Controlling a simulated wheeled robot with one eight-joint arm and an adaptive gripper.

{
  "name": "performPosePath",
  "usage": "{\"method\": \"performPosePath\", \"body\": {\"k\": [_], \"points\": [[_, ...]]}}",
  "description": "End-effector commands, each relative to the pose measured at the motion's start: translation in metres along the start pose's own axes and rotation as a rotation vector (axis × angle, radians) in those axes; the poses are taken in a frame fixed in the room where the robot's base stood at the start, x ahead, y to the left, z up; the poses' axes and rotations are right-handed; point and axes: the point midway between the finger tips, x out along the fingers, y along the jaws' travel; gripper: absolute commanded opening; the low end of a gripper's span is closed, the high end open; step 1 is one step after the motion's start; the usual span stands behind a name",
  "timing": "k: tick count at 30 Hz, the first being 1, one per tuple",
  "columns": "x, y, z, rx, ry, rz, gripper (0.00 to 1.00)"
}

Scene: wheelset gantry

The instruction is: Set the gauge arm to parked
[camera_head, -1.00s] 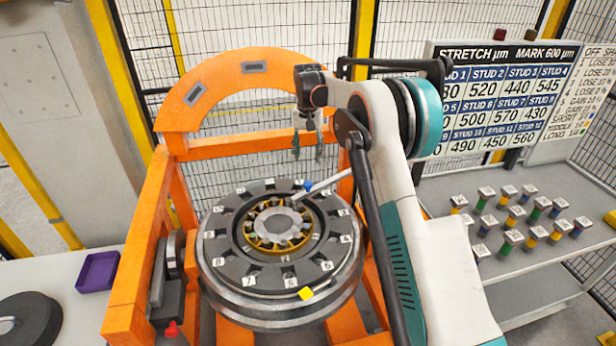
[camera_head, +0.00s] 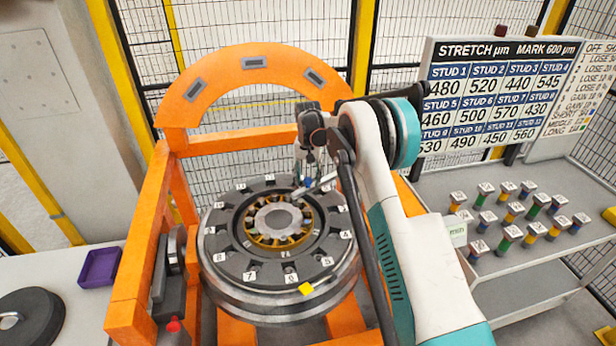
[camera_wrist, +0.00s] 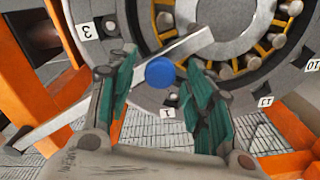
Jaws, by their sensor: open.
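The gauge arm (camera_head: 325,183) is a pale grey bar lying over the upper right of the round wheel hub, from near the ring's centre out past its rim. In the wrist view the gauge arm (camera_wrist: 115,88) runs diagonally, with a blue round knob (camera_wrist: 160,72) on it. My gripper (camera_head: 307,172) is over the hub's far right edge, by the knob. In the wrist view my gripper (camera_wrist: 163,100) has its green-padded fingers apart, one on each side of the blue knob. I cannot tell whether either finger touches the knob.
The wheel hub (camera_head: 225,245) with numbered positions sits in an orange gantry frame (camera_head: 140,245). A yellow marker (camera_head: 306,289) is on its near rim. A shelf (camera_head: 520,258) of coloured studs and a reading board (camera_head: 500,95) are at right. A purple tray (camera_head: 100,267) is at left.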

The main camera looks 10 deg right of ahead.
Motion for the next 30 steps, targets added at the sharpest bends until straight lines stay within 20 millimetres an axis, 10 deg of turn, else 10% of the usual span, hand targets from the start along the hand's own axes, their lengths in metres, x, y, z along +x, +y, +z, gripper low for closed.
{"method": "performPosePath", "body": {"k": [3, 9, 20, 30], "points": [[0.000, 0.000, 0.000, 0.000, 0.000, 0.000, 0.45], [0.000, 0.000, 0.000, 0.000, 0.000, 0.000, 0.00], [0.000, 0.007, 0.006, -0.020, 0.000, 0.000, 0.00], [0.002, 0.052, 0.044, -0.159, 0.000, 0.000, 0.00]]}}
